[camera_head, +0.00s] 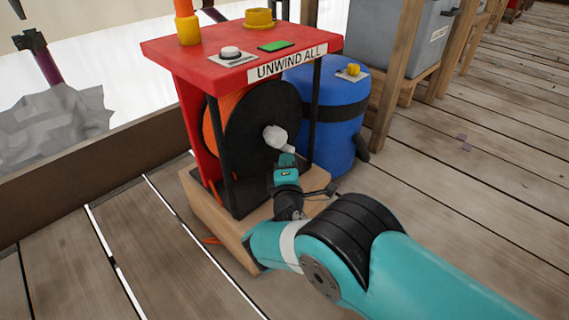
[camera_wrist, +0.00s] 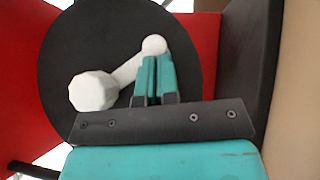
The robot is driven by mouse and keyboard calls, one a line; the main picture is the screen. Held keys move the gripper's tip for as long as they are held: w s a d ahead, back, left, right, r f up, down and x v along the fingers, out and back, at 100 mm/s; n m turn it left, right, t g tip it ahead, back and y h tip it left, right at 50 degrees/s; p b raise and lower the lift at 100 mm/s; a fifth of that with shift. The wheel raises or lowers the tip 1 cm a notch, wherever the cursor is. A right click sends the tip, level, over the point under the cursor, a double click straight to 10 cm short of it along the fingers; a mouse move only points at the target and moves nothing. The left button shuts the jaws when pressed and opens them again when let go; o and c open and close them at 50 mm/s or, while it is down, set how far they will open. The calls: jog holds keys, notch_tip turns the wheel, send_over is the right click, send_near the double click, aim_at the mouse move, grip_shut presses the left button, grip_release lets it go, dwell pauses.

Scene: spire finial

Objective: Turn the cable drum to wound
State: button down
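The cable drum (camera_head: 250,135) is a black disc with orange behind it, set upright in a red frame on a wooden base. It also shows in the wrist view (camera_wrist: 65,55). A white crank (camera_head: 275,136) on its face has a large faceted end and a smaller round end. In the wrist view the crank (camera_wrist: 93,92) slopes from its large end at lower left to its round end at upper right. My gripper (camera_wrist: 154,62) has its teal fingers close together, with tips at the round end. I cannot tell whether they touch it. My gripper (camera_head: 287,160) is before the drum's lower right.
The frame's red top (camera_head: 200,58) carries a white button (camera_head: 231,52), a green panel (camera_head: 276,46) and a sign reading "UNWIND ALL" (camera_head: 287,65). A blue barrel (camera_head: 338,110) stands close on the right, with wooden posts and a grey bin (camera_head: 425,40) beyond.

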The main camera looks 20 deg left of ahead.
aim_at(301, 122)
jog(key=shift+w+d+r+p, duration=0.25)
jog(key=shift+w+r, duration=0.1)
jog(key=shift+w, duration=0.25)
jog(key=shift+w+d+r+p, duration=0.1)
jog(key=shift+w+d+r, duration=0.2)
jog(key=shift+w, duration=0.25)
jog(key=shift+w+d+r+p, duration=0.2)
jog(key=shift+w+r, duration=0.15)
jog(key=shift+w, duration=0.25)
jog(key=shift+w+d+r+n+t, duration=0.15)
jog(key=shift+w+r+n+t, duration=0.2)
jog(key=shift+n+t, duration=0.25)
jog(key=shift+w+d+r+p, duration=0.1)
jog(key=shift+w+r+p, duration=0.1)
jog(key=shift+r, duration=0.25)
jog(key=shift+w+d+r+p, duration=0.1)
jog(key=shift+w+r+p, duration=0.1)
jog(key=shift+r, duration=0.2)
